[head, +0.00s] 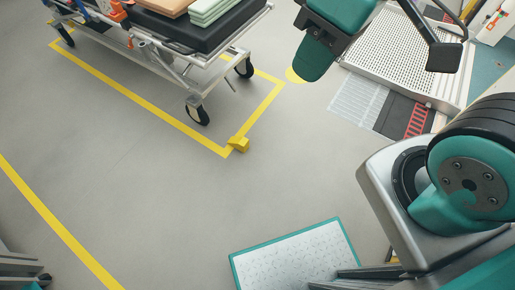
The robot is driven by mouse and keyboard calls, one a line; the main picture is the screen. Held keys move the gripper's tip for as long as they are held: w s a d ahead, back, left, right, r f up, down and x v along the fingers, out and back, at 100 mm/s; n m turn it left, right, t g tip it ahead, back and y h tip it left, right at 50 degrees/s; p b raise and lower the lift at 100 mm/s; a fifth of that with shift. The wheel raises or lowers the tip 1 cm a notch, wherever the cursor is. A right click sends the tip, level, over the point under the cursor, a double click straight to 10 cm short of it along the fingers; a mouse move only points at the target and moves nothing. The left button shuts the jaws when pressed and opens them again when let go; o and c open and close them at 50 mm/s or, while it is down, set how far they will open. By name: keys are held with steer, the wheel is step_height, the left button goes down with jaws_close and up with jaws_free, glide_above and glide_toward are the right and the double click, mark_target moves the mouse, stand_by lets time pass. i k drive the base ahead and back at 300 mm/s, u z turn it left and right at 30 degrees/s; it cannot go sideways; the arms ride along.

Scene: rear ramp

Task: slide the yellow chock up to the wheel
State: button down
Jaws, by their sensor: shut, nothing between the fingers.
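The yellow chock (239,144) is a small wedge-like block on the grey floor, at the near corner of the yellow floor outline. The nearest wheel (197,114) is a black caster under the stretcher (223,39), up and to the left of the chock. Bare floor and yellow line show between them, so they are apart. A second caster (244,68) stands further back to the right. Teal parts of my arm hang at the top centre, well above and right of the chock. I cannot make out my gripper's fingers in this view.
A perforated metal ramp (403,56) stands at upper right, with grey, black and red mats (419,122) before it. A white, teal-edged panel (295,258) is at the bottom centre. A yellow line (48,216) runs along the left. The floor around the chock is clear.

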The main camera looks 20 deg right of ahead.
mark_target(242, 144)
steer(key=z, duration=0.25)
steer(key=i, duration=1)
steer(key=u, duration=0.25)
